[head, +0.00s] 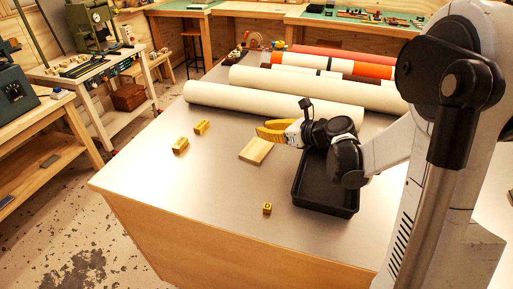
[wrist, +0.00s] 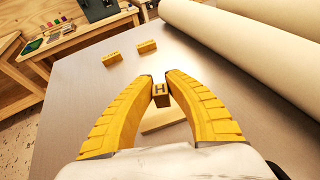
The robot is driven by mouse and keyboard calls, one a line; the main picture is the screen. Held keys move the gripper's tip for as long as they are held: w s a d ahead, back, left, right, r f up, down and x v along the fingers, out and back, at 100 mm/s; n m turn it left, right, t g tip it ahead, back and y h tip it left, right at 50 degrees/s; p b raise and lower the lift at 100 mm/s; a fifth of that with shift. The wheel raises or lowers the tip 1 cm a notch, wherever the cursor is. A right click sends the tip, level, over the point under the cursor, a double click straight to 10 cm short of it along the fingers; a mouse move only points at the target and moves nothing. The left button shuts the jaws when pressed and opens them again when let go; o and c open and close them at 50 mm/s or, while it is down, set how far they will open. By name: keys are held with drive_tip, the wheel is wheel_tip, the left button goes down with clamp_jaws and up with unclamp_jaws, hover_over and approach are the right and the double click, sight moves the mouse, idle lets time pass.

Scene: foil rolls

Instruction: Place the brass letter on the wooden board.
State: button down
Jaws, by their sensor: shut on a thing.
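My gripper (wrist: 160,84) has its yellow fingers closed on a small brass letter (wrist: 159,99) marked H, held between the fingertips. In the head view my gripper (head: 262,132) is above the table near the far edge of the wooden board; the held letter cannot be made out there. The pale wooden board (head: 256,151) lies flat on the table with no letter seen on it. In the wrist view the board (wrist: 163,120) shows partly between the fingers, beyond and below the letter; the gap between them is hard to judge.
Two brass blocks (head: 180,146) (head: 202,127) lie left of the board, and another marked brass block (head: 267,209) lies near the front. A black tray (head: 325,208) stands right of the board. Large rolls (head: 270,103) lie behind. The table's left front is mostly clear.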

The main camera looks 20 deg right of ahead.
sight(255, 148)
drive_tip(key=w+a+f, duration=0.1)
drive_tip(key=w+a+f+b, duration=0.1)
drive_tip(key=shift+w+a+f, duration=0.15)
drive_tip(key=shift+w+a, duration=0.05)
drive_tip(key=shift+a, duration=0.15)
wheel_tip(255, 148, down, 4)
drive_tip(key=shift+f+b, duration=0.1)
drive_tip(key=shift+b, duration=1)
drive_tip(key=shift+r, duration=0.2)
drive_tip(key=shift+f, duration=0.15)
drive_tip(key=c, duration=1.4)
unclamp_jaws()
